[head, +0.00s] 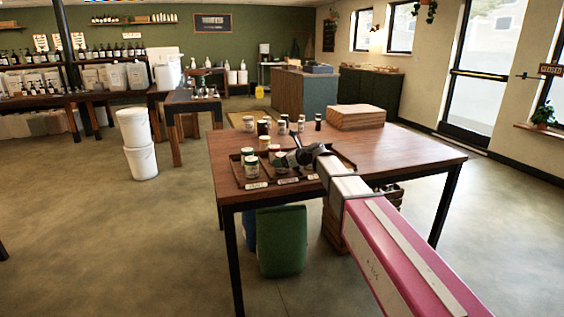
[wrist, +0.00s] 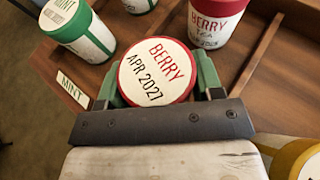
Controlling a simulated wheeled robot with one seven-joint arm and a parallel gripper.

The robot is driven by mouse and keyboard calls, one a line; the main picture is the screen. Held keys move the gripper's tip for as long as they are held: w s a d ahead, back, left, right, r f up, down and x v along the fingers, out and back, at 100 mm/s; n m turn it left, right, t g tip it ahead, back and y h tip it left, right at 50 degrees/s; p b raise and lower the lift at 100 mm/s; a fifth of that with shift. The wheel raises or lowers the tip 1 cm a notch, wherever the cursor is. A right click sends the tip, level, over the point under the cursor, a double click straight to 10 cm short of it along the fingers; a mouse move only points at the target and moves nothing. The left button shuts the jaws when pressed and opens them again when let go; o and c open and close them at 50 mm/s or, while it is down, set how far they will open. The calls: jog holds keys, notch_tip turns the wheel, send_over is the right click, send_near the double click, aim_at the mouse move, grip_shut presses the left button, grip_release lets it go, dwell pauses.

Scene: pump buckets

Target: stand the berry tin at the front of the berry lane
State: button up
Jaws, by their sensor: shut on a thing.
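My gripper (wrist: 155,88) is shut on a berry tin (wrist: 157,72). Its white lid with red rim reads BERRY APR 2027 and faces the wrist camera, with a green finger on each side. In the head view the held tin (head: 281,161) shows at the left end of my arm, near the front of the tray (head: 238,177). Another berry tin (wrist: 215,20) with a red lid stands farther back in the berry lane; it also shows in the head view (head: 274,151). I cannot tell whether the held tin touches the tray floor.
A mint tin (wrist: 80,30) stands at the lane front to the left, with another mint tin (wrist: 138,4) behind it. A MINT label (wrist: 72,90) marks that lane. A divider (wrist: 262,48) runs right of the held tin. A yellow-lidded tin (wrist: 298,160) is at lower right.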

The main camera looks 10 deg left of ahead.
jog(key=o, duration=1)
jog(key=shift+f, duration=0.1)
jog(key=v, duration=1.2)
